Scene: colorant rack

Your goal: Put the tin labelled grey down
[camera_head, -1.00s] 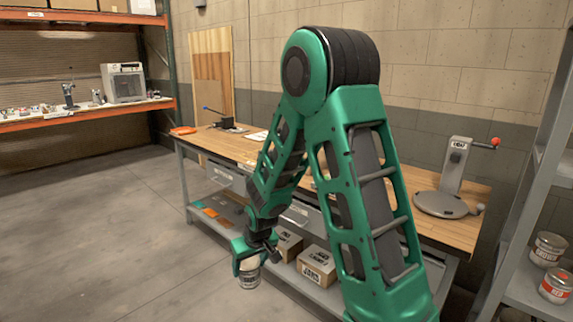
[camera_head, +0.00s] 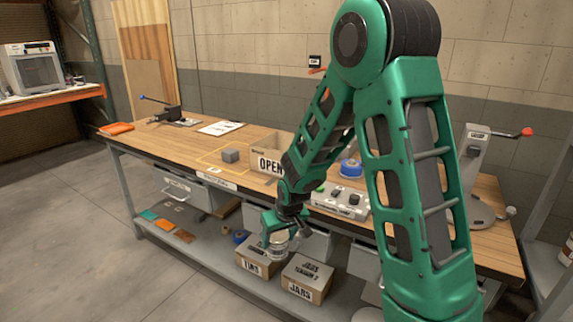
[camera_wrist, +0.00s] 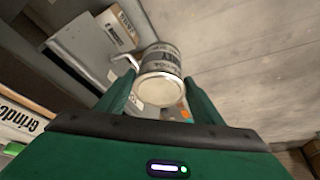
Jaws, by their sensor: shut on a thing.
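My gripper (camera_head: 279,236) is in front of the bench, at about the height of the lower shelf's boxes in the head view. It is shut on a tin (camera_head: 277,249), which shows small there. In the wrist view the tin (camera_wrist: 160,72) sits between the two fingers of my gripper (camera_wrist: 158,84), with a pale round end facing the camera. It has a grey band with dark lettering that I cannot read for sure. Whether the tin touches anything below is unclear.
The wooden workbench (camera_head: 190,140) carries an OPEN box (camera_head: 268,162), a grey block (camera_head: 230,155) and a blue roll (camera_head: 350,168). On its lower shelf (camera_head: 205,256) stand cartons marked TINS (camera_head: 255,267) and JARS (camera_head: 303,291). Open floor (camera_head: 70,230) lies at left.

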